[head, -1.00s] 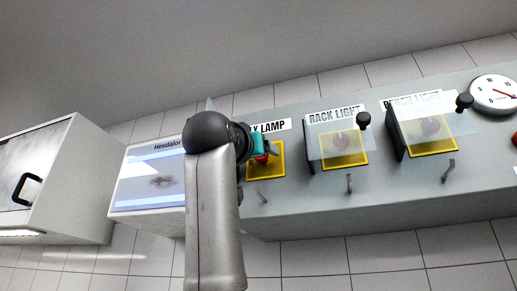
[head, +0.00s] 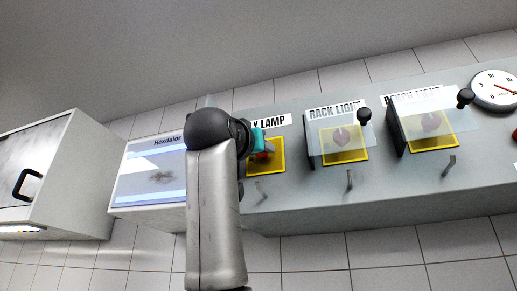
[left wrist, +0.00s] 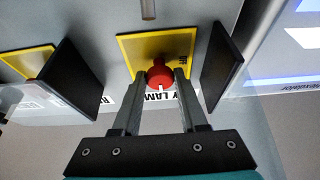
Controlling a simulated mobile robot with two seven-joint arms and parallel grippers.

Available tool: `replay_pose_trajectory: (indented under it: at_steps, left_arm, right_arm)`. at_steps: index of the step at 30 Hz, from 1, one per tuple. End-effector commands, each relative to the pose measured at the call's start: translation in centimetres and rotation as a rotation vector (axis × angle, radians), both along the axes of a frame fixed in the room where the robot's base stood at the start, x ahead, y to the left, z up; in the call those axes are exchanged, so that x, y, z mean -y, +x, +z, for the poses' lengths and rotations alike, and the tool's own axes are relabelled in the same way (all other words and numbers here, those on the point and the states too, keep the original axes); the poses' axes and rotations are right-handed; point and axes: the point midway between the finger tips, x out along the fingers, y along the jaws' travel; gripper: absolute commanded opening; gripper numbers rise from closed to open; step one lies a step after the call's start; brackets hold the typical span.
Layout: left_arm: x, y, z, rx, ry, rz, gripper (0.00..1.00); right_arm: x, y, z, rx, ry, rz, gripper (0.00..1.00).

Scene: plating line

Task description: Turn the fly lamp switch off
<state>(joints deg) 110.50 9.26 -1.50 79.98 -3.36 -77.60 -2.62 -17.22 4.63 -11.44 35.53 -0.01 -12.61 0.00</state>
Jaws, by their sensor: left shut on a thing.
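My right gripper is not in view.
To the right are the rack light switch (head: 342,136) and another light switch (head: 431,122), each behind a clear cover with a black knob. Small levers (head: 349,180) sit below. A gauge (head: 496,91) is at far right. A screen (head: 150,178) and a cabinet (head: 40,180) stand left.

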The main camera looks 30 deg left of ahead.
Motion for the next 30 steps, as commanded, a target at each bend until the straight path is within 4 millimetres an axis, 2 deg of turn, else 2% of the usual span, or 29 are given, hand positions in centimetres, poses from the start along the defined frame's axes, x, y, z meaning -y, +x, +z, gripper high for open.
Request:
replay_pose_trajectory:
  at_steps: [14,20,30]
  left_arm:
    - [0.16,0.00,0.04,0.016,-0.061,-0.002,0.00]
    - [0.26,0.01,0.07,0.046,-0.187,-0.003,0.00]
    - [0.45,0.03,0.18,0.119,-0.493,-0.002,0.00]
  right_arm:
    - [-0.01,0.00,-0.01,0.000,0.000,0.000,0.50]
    - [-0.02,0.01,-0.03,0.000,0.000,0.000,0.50]
    - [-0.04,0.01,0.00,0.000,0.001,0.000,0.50]
